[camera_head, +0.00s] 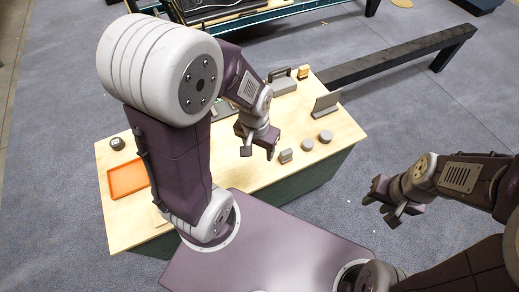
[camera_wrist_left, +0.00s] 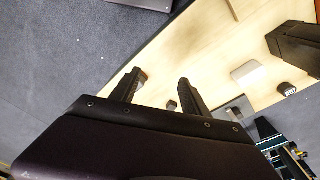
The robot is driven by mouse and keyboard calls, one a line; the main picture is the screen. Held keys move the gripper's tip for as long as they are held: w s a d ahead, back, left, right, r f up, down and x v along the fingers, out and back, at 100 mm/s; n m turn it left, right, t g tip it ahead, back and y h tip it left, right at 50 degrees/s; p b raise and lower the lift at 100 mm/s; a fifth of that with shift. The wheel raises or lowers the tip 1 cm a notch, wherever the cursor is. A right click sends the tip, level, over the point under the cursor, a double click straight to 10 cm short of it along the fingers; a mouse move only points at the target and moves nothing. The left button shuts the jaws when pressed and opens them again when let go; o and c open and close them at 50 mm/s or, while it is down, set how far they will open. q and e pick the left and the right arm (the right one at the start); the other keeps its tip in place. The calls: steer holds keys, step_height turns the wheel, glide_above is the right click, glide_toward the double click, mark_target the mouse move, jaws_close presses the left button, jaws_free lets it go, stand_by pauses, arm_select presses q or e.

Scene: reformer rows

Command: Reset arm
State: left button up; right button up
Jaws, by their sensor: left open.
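My left gripper (camera_head: 257,151) is over the middle of the wooden tabletop (camera_head: 235,175), pointing down, with its fingers apart. In the left wrist view its two dark fingers (camera_wrist_left: 160,88) are spread, with light tabletop and nothing held between them. My right gripper (camera_head: 380,206) is off the table's right side, above the grey floor, with its fingers apart and empty.
An orange tray (camera_head: 128,179) and a small dark round item (camera_head: 117,143) are at the table's left. Grey round pieces (camera_head: 307,144), a small grey block (camera_head: 286,155) and an upright grey plate (camera_head: 327,103) are at the right. A dark beam (camera_head: 395,60) stands behind.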

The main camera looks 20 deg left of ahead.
arm_select(q)
steer(key=shift+s+a+n, duration=0.15)
steer(key=shift+s+n, duration=0.25)
steer(key=shift+s, duration=0.2)
step_height(320, 180, up, 8)
steer(key=p, duration=0.8)
steer(key=shift+r, duration=0.2)
